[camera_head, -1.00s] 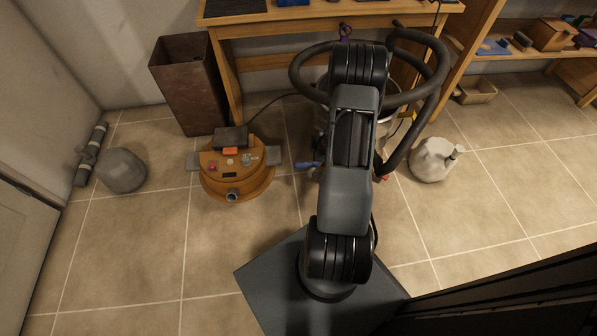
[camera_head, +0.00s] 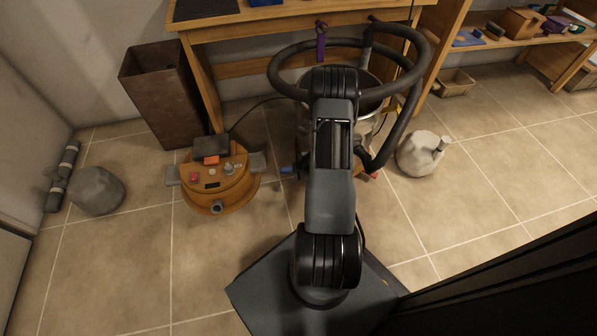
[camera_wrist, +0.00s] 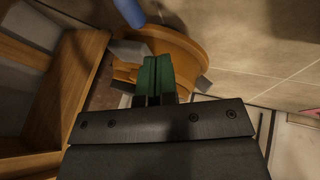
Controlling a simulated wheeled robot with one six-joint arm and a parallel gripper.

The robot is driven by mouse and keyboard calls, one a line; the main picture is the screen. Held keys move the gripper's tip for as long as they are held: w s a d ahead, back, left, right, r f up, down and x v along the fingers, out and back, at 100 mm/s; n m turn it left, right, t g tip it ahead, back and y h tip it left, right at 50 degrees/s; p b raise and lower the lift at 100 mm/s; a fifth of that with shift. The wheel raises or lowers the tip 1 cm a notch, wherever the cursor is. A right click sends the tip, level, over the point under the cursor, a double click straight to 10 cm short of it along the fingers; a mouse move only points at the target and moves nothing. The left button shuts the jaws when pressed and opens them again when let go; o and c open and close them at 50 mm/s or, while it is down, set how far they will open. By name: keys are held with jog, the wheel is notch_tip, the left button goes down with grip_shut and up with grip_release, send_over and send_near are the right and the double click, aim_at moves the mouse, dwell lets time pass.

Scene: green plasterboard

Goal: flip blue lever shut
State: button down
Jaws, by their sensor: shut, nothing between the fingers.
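The blue lever (camera_head: 289,169) juts out to the left at the lower side of a metal drum (camera_head: 367,104), which my arm partly covers in the head view. A blue rounded bar, seemingly the same lever, shows at the top edge of the wrist view (camera_wrist: 130,11). My gripper (camera_wrist: 154,62) has green fingers pressed together with nothing between them. In the wrist view the fingertips lie below the blue bar in the picture, apart from it. In the head view my gripper is hidden behind my arm.
An orange round machine (camera_head: 216,192) stands left of the drum. A thick dark hose (camera_head: 411,105) loops over the drum. A brown bin (camera_head: 165,105) and wooden desk (camera_head: 250,28) stand behind. A pale jug (camera_head: 418,155) sits right. Floor in front of the machine is clear.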

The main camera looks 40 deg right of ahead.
aim_at(286, 172)
jog(key=w+f+b, duration=0.4)
jog(key=w+f, duration=0.2)
jog(key=f, duration=0.1)
jog(key=shift+w+d+f, duration=0.3)
jog(key=shift+w+d, duration=0.05)
jog(key=shift+w, duration=0.1)
